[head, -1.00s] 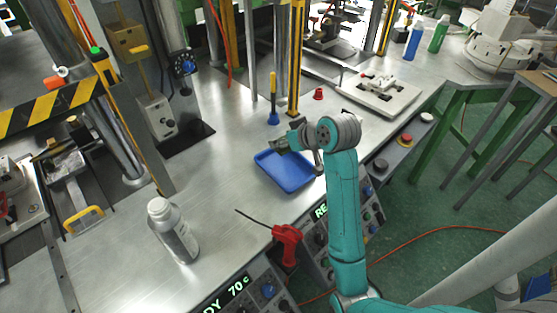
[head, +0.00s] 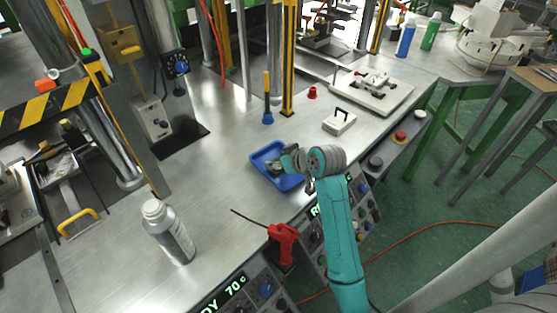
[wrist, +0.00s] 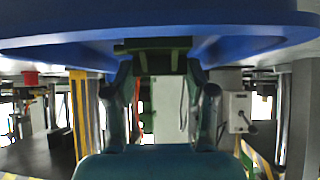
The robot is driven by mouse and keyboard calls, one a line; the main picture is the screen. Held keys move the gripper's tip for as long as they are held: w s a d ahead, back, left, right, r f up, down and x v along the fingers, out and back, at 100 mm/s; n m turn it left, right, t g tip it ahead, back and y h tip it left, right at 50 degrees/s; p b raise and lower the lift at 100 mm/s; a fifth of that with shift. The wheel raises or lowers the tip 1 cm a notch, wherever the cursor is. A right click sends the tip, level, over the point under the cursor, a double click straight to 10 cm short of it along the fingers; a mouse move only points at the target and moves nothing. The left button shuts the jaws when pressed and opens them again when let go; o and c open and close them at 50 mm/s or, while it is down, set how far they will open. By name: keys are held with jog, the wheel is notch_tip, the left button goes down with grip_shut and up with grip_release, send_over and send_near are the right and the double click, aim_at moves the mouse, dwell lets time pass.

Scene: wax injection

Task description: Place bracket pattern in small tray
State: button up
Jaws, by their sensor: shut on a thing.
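The small blue tray (head: 258,152) lies on the metal bench near its front edge. My gripper (head: 276,166) is low over the tray, its fingers within the tray's outline in the head view. In the wrist view my gripper (wrist: 160,72) is shut on a dark green piece, the bracket pattern (wrist: 157,45), which spans between the fingertips. The tray (wrist: 60,22) fills the top of that view, right by the pattern. Whether the pattern touches the tray floor cannot be told. In the head view the pattern is mostly hidden by my gripper.
A red-handled tool (head: 283,243) with a thin rod and a grey bottle (head: 170,235) stand left of my arm. The bench left of the tray is clear.

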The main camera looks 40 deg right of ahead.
jog(key=shift+f, duration=0.1)
jog(key=o, duration=0.7)
jog(key=shift+s+r, duration=0.15)
jog(key=shift+r, duration=0.1)
jog(key=v, duration=1.1)
jog(key=shift+s+r, duration=0.2)
jog(key=shift+s, duration=0.05)
